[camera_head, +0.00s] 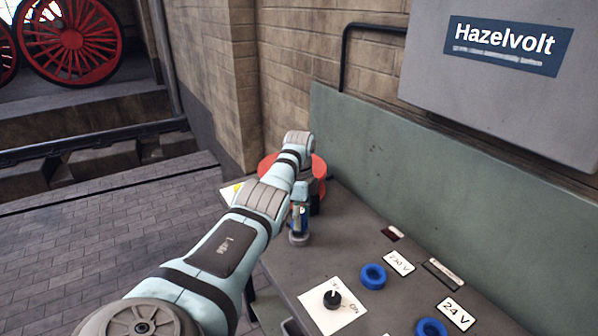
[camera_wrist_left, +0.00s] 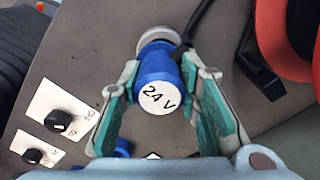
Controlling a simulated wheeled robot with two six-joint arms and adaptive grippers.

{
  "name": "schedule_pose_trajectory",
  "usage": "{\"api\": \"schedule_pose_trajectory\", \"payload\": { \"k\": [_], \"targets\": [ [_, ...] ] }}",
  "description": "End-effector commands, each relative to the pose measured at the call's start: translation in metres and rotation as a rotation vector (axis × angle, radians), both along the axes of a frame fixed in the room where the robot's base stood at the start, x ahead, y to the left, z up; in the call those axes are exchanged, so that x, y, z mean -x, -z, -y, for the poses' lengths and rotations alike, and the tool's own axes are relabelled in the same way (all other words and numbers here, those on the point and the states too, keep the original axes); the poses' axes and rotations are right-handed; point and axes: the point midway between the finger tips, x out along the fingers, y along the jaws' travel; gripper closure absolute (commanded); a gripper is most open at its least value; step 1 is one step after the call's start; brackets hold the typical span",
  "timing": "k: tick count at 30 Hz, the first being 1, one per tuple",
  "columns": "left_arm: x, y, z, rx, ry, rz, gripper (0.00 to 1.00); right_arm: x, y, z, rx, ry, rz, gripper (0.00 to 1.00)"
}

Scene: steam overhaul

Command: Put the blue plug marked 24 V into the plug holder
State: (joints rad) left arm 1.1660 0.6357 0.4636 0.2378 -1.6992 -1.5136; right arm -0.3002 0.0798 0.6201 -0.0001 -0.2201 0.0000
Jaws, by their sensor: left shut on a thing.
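My left gripper (camera_head: 300,208) is over the bench and partly hidden by its arm in the head view. In the left wrist view, its green-padded fingers (camera_wrist_left: 160,80) are shut on the sides of a blue plug (camera_wrist_left: 158,65) with a round white end marked 24 V. A grey metal cup (camera_head: 298,239), which looks like the plug holder, is directly below the gripper. Its rim (camera_wrist_left: 158,36) shows behind the plug. I cannot tell how deep the plug sits in it. My right gripper is not in view.
Blue sockets labelled 230 V (camera_head: 372,277) and 24 V (camera_head: 431,328) are on the bench at right. A black rotary switch (camera_head: 332,299) is near its front edge. A red reel (camera_head: 319,170) is behind my gripper. A black cable (camera_wrist_left: 240,62) runs close by.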

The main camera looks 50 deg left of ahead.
Motion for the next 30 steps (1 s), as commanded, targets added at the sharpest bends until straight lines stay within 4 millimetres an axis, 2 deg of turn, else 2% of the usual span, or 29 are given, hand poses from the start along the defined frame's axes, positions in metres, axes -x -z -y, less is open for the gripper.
{"api": "schedule_pose_trajectory", "payload": {
  "k": [30],
  "targets": [
    [0.0, 0.026, 0.0, 0.0, 0.0, 0.0, 1.0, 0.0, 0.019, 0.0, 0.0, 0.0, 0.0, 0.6]
  ]
}}
